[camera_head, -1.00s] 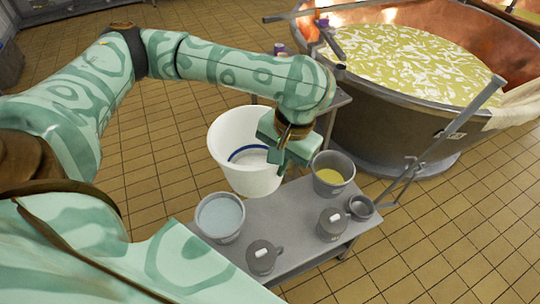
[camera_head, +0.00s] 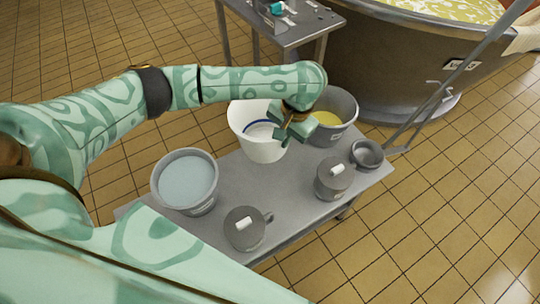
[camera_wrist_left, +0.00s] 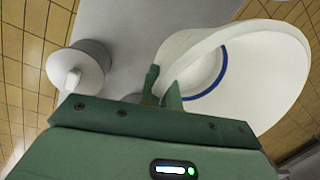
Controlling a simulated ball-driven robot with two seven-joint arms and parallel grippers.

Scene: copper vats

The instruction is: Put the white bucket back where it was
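The white bucket (camera_head: 262,150) has a blue ring inside. In the head view it is upright, at the back edge of the grey metal table (camera_head: 290,185), between two grey buckets. I cannot tell whether its base rests on the table or hangs just above it. My left gripper (camera_head: 284,132) is at its right rim. In the left wrist view my left gripper (camera_wrist_left: 163,88) is closed with its fingers on either side of the rim of the white bucket (camera_wrist_left: 285,75). My right gripper is not in view.
A grey bucket of pale liquid (camera_head: 188,185) stands left, and one with yellow content (camera_head: 330,125) stands close right. Lidded grey pots (camera_head: 244,230) (camera_head: 333,180) and a small open pot (camera_head: 367,154) occupy the front and right. A second table (camera_head: 285,30) and a vat (camera_head: 400,70) stand behind.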

